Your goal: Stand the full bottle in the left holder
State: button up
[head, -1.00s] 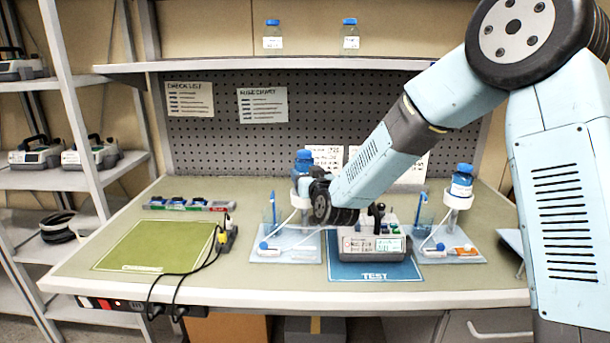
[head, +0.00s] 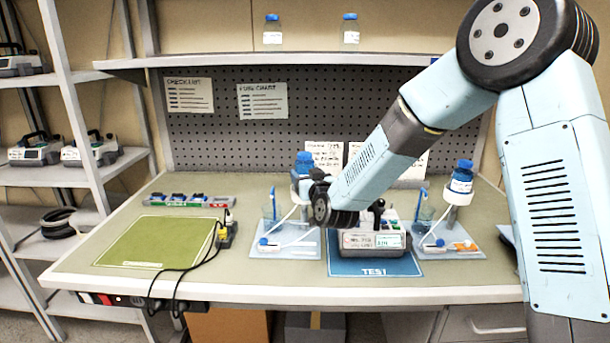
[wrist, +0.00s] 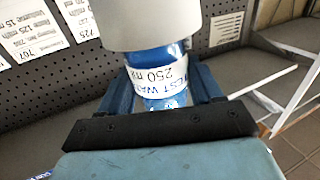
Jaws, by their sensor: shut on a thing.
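A blue-capped bottle (head: 304,160) stands upright at the white cup of the left holder (head: 296,181). How far down it sits in the cup is hidden behind my wrist in the head view. In the wrist view the blue bottle (wrist: 157,75), labelled test water 250 ml, is between the two fingers of my gripper (wrist: 163,88). A pale grey cylinder (wrist: 150,22), seemingly the holder's cup, covers one end of the bottle. My gripper is shut on the bottle. In the head view my gripper (head: 319,182) is mostly hidden by my wrist.
A pump (head: 375,238) stands on the blue test mat (head: 375,268). The right holder (head: 452,210) carries another blue-capped bottle (head: 462,175). A glass with a blue stick (head: 271,212) stands by the left holder. The green mat (head: 157,243) is bare; cables (head: 190,275) hang over the front edge.

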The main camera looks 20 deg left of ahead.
aim_at(307, 157)
jog(key=shift+f, duration=0.7)
dwell(0.6)
jog(key=o, duration=1.4)
jog(key=shift+o, duration=0.2)
jog(key=shift+r, duration=3.5)
